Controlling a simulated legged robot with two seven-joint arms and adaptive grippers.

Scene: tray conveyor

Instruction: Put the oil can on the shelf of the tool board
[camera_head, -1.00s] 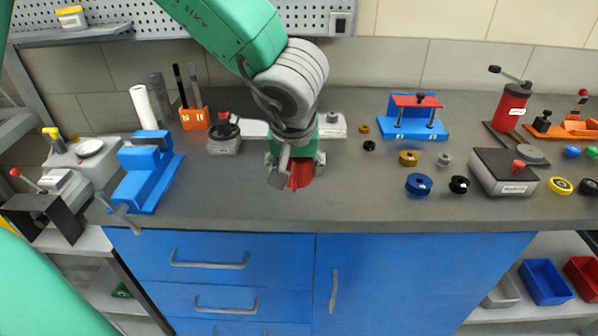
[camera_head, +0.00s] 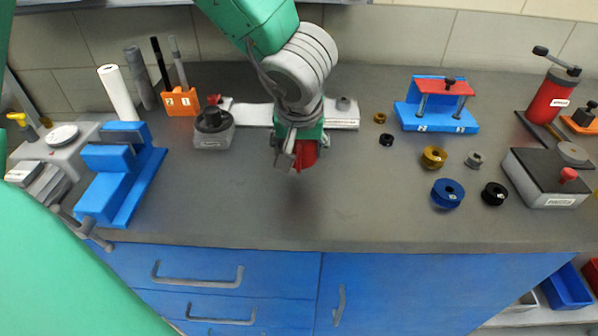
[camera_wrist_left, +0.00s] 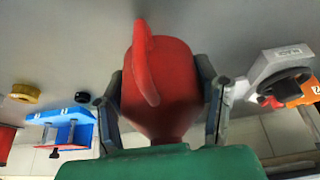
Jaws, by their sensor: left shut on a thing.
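The red oil can (camera_head: 306,154) is held by my left gripper (camera_head: 297,150) over the middle of the grey bench, mostly hidden by the gripper and wrist. In the left wrist view the red can (camera_wrist_left: 175,95), with its curved red handle or spout, sits between the two fingers of the gripper (camera_wrist_left: 162,95), which are shut on it from both sides. A faint shadow lies on the bench below it, and the can looks clear of the surface. Only a grey lower edge of the tool board shelf (camera_head: 150,2) shows at the top. My right gripper is not in view.
A blue vise (camera_head: 122,175), orange holder (camera_head: 181,101) and grey knobbed block (camera_head: 213,128) stand to the left. A blue-red fixture (camera_head: 438,105), several rings and a grey box (camera_head: 548,180) stand to the right. The front middle of the bench (camera_head: 300,220) is clear.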

